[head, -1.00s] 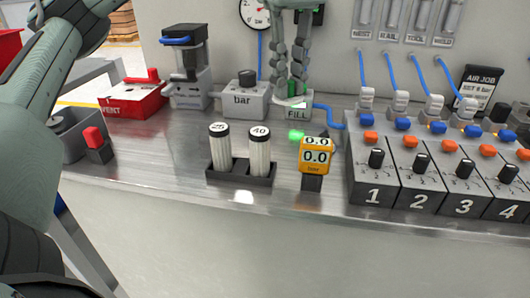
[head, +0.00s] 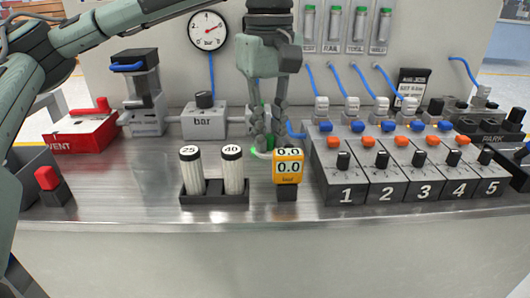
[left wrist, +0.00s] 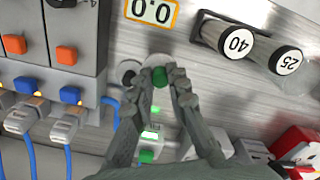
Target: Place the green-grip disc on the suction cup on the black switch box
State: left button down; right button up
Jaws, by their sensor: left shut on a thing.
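My left gripper (head: 268,146) is shut on the green grip (head: 253,150), just behind and left of the yellow-faced display (head: 288,166) reading 0.0. In the left wrist view the green grip (left wrist: 160,77) sits between the fingertips. A pale disc edge (left wrist: 157,60) shows beside it. A pale round piece with a dark centre (left wrist: 128,72) lies close to its left; I cannot tell whether it is the suction cup. Contact under the disc is hidden. My right gripper is not in view.
A black rack with two white cylinders (head: 214,200) stands left of the display. Numbered dark switch blocks (head: 346,196) stand close to its right. A bar regulator (head: 205,122) and red vent box (head: 85,133) are behind left. The bench front is clear.

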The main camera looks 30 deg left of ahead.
aim_at(268, 152)
pick_arm(q)
jog(key=shift+f, duration=2.05)
jog(key=c, duration=1.5)
grip_release()
jog(key=shift+r, duration=0.15)
